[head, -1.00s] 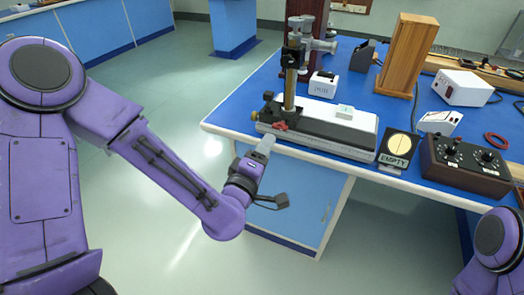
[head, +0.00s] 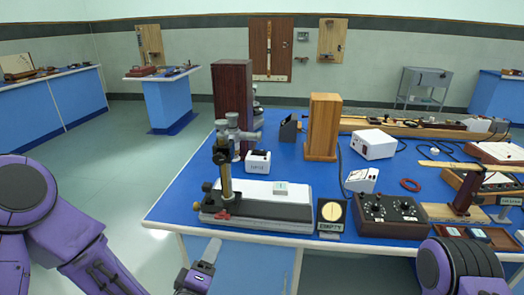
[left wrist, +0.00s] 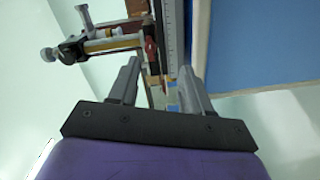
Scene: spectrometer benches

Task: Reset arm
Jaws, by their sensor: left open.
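My left gripper (head: 210,252) is at the bottom of the head view, in front of the near edge of the blue-topped bench (head: 172,205). In the left wrist view its two grey fingers (left wrist: 160,82) stand apart with nothing held between them. Beyond the fingers is the microscope-like instrument (head: 224,165), with a brass column on a dark and white base; it also shows in the left wrist view (left wrist: 112,43). My right arm shows only as a purple part at the lower right; its gripper is out of view.
Open floor (head: 130,180) lies left of the bench.

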